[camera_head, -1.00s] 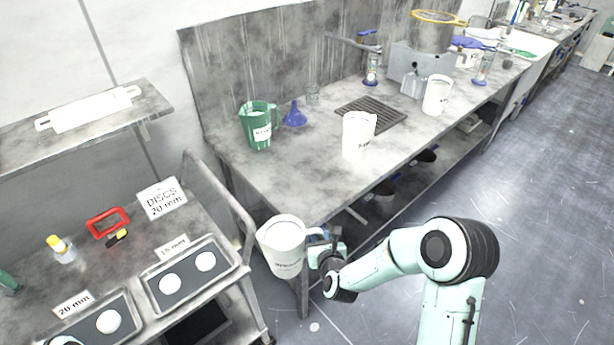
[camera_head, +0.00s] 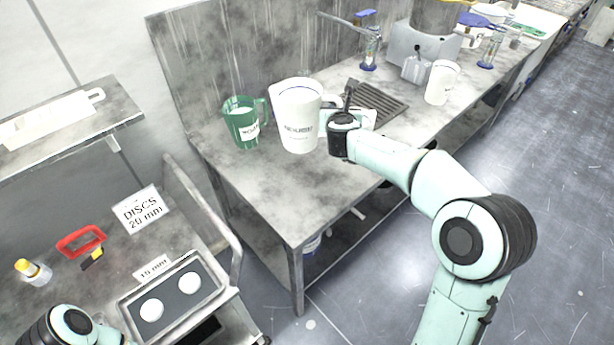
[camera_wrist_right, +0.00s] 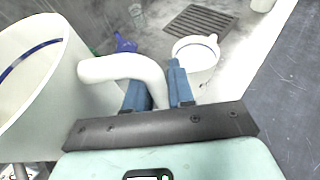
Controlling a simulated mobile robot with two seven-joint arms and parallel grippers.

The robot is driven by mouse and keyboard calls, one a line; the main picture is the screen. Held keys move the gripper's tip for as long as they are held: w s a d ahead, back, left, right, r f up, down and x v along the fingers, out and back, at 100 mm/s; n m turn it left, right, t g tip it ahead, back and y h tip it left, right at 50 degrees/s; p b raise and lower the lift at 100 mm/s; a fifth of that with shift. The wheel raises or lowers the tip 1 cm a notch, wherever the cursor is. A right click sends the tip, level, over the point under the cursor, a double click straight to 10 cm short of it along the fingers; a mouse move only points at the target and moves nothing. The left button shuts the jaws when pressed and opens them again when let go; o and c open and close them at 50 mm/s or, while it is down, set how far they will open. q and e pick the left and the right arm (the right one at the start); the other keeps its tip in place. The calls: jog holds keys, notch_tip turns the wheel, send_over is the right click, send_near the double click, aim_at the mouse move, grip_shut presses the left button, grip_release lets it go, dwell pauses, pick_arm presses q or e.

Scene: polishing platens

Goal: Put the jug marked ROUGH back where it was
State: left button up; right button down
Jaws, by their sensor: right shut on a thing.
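A white jug (camera_head: 297,118) with a dark printed label is held at the left part of the bench in the head view; the label is blurred but looks like ROUGH. My right gripper (camera_head: 338,106) is shut on its handle. In the right wrist view, the blue fingers of the right gripper (camera_wrist_right: 158,85) close around the white handle (camera_wrist_right: 125,68), with the jug body (camera_wrist_right: 38,85) to the left. The jug looks upright; I cannot tell whether its base touches the bench. My left arm shows at the lower left, but its gripper is out of view.
A green jug (camera_head: 241,125) stands just left of the held jug on the bench (camera_head: 270,190). A second white jug (camera_wrist_right: 195,62) stands close to the gripper, mostly behind my arm in the head view. A third white jug (camera_head: 440,84) stands farther right, beyond the drain grate (camera_head: 378,104).

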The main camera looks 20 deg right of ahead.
pick_arm(q)
jog(key=s+f+b, duration=0.5)
jog(key=f, duration=0.2)
pick_arm(e)
jog(key=shift+s+f, duration=0.2)
jog(key=shift+f, duration=9.6)
jog(key=shift+a, duration=0.1)
pick_arm(q)
jog(key=shift+s+f, duration=0.1)
pick_arm(e)
jog(key=shift+f+b, duration=0.2)
jog(key=shift+b, duration=0.15)
jog(key=c, duration=1)
grip_release()
pick_arm(q)
jog(key=shift+f, duration=0.1)
pick_arm(e)
jog(key=shift+r, duration=0.15)
